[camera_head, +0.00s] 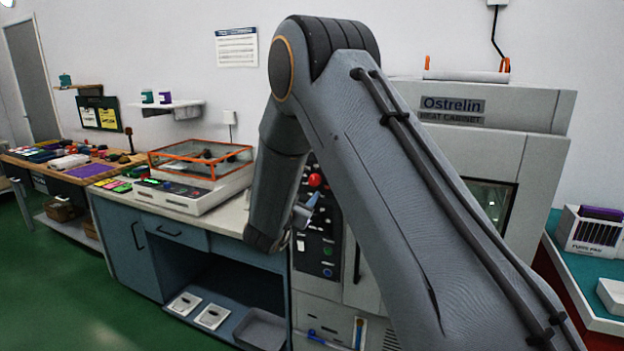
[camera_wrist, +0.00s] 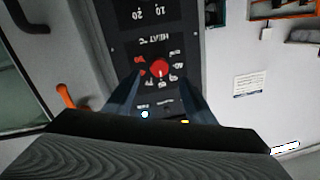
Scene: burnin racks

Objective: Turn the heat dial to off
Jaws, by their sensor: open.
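The heat dial (camera_wrist: 160,68) is a round red knob on a dark control panel, with markings around it and an upside-down heat label on the panel. It lies between the fingertips of my gripper (camera_wrist: 160,82) in the wrist view. The fingers are open, one on each side, and I cannot tell whether they touch it. Its pointer setting is too small to read. In the head view the dark panel (camera_head: 328,254) is on the front of the heat cabinet (camera_head: 526,108), partly behind my arm. My gripper (camera_head: 304,212) shows there only in part, in front of the panel.
A red knob (camera_head: 315,180) shows high on the panel in the head view. A counter with an orange-rimmed clear-lidded device (camera_head: 200,160) stands left of the cabinet. A teal-topped table (camera_head: 580,285) stands at right. Green floor (camera_head: 60,290) is clear at left.

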